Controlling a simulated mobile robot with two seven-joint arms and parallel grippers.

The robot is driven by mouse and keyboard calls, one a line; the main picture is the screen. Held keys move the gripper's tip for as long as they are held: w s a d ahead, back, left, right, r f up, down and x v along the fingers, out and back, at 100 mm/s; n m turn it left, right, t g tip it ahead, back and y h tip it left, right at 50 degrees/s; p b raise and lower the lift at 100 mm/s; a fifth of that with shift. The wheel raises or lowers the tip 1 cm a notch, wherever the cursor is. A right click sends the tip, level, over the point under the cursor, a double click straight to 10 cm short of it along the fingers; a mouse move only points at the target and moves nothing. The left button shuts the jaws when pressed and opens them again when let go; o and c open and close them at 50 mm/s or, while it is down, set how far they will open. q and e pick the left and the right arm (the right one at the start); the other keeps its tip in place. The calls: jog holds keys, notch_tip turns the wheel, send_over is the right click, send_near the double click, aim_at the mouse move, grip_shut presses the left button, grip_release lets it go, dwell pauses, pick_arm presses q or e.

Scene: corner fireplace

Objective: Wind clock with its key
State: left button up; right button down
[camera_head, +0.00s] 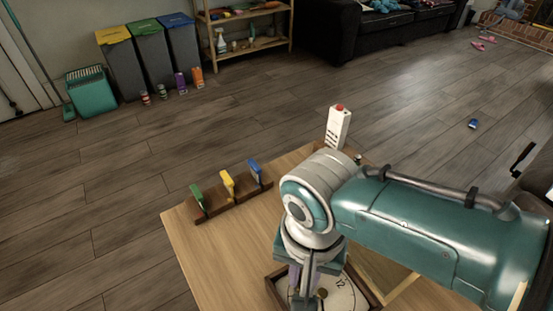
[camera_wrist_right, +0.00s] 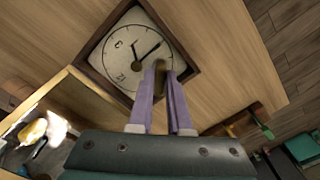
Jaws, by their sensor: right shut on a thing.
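A square clock (camera_wrist_right: 117,62) with a pale round dial, dark hands and a dark wooden frame lies on the wooden table. In the head view the clock (camera_head: 345,297) is partly hidden behind my right arm. My right gripper (camera_wrist_right: 160,72) reaches over the dial, its purple fingers closed together on a small brass piece, apparently the key (camera_wrist_right: 161,65). The fingers cover most of it, and I cannot tell whether it sits in the clock. In the head view my right gripper (camera_head: 304,284) points down at the dial. My left gripper is not in view.
A dark wooden rack (camera_head: 232,203) with green, yellow and blue pieces stands on the table (camera_head: 205,245) left of my arm. A white device (camera_head: 338,127) with a red button stands at the far edge. Bins and shelves stand far behind; the table's left front is clear.

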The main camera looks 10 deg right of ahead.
dwell(0.5)
jog(key=shift+m+p, duration=0.35)
jog(key=shift+m, duration=1.35)
